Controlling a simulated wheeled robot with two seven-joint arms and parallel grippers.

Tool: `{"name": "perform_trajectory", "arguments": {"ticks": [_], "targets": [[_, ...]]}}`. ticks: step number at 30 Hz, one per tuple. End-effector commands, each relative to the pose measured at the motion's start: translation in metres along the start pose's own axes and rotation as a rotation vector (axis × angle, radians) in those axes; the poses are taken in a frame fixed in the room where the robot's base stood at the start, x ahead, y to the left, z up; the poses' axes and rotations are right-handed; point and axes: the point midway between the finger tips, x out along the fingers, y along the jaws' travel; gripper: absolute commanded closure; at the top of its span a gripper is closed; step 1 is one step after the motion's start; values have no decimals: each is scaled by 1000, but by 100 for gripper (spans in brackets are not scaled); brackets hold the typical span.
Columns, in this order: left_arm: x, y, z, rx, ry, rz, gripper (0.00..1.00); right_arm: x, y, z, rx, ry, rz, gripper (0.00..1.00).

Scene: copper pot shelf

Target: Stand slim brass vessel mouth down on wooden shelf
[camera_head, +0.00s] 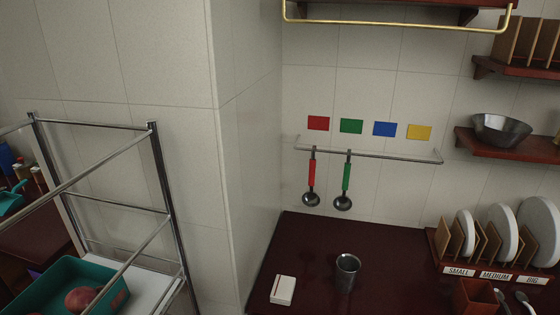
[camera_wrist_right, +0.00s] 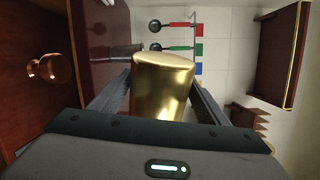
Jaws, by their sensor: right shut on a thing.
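In the right wrist view, my right gripper (camera_wrist_right: 162,92) is shut on the slim brass vessel (camera_wrist_right: 165,75), a smooth shiny gold body between its two fingers. The vessel's rounded end points away from the gripper; its mouth is hidden. In the head view, wooden shelves show at the upper right: one (camera_head: 535,70) holding upright wooden dividers and one (camera_head: 505,145) below it with a metal bowl. A dark wooden board (camera_wrist_right: 280,55) shows at the right of the wrist view. Neither gripper shows in the head view.
A dark red counter (camera_head: 310,250) holds a metal cup (camera_head: 347,268), a white box (camera_head: 283,290) and a plate rack (camera_head: 440,250). Two ladles hang from a rail (camera_head: 375,154). A metal-framed cart (camera_head: 160,170) stands left. A brass rail (camera_head: 400,24) runs along the top.

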Motion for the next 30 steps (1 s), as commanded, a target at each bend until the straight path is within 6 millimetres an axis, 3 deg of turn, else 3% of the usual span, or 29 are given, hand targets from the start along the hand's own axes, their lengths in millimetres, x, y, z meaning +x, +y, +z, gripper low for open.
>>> {"name": "perform_trajectory", "arguments": {"ticks": [3, 9, 23, 30], "targets": [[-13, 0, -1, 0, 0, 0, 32, -4, 0, 5, 230, 8, 10, 61], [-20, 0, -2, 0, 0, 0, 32, -4, 2, 4, 550, 11, 7, 61], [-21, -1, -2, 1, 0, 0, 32, -3, 1, 2, 638, 9, 2, 61], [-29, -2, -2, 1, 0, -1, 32, -2, 0, 2, 950, 9, 1, 61]]}}
